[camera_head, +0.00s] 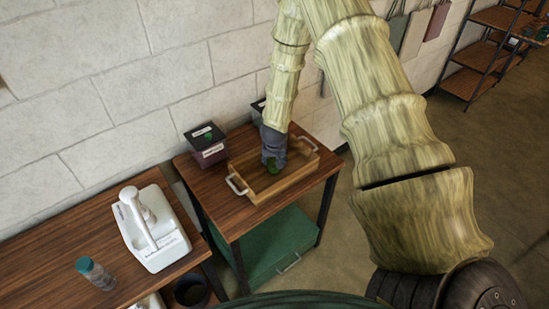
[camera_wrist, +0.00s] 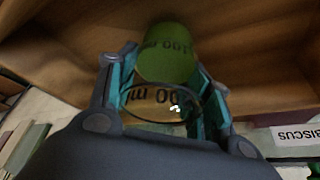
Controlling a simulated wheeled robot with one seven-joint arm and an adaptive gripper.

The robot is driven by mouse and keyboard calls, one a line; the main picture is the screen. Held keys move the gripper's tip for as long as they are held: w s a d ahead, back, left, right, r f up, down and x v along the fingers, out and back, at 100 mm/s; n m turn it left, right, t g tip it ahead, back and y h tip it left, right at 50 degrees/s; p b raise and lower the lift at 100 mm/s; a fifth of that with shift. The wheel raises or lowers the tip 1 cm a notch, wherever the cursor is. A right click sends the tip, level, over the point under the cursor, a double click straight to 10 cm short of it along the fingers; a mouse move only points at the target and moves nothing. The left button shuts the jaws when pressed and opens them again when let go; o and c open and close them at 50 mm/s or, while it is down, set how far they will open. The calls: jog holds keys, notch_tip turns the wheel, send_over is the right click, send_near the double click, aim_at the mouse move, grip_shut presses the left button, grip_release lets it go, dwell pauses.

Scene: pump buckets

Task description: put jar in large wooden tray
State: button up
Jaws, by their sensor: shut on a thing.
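The large wooden tray (camera_head: 262,193) has metal handles at both ends and stands on the small table. The gripper and jar are over or inside the tray; whether the jar touches the tray floor I cannot tell.
Two dark boxes (camera_head: 207,146) stand behind the tray near the wall. A white pump-like device (camera_head: 152,230) and a clear jar with a teal lid (camera_head: 95,272) are on the left table. A green drawer unit (camera_head: 275,245) sits under the tray's table.

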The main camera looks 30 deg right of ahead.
jog(key=shift+f, duration=0.15)
jog(key=o, duration=1.4)
jog(key=shift+o, duration=0.2)
jog(key=shift+r, duration=0.2)
jog(key=b+v, duration=0.3)
jog(key=v, duration=0.9)
jog(key=shift+f, duration=0.1)
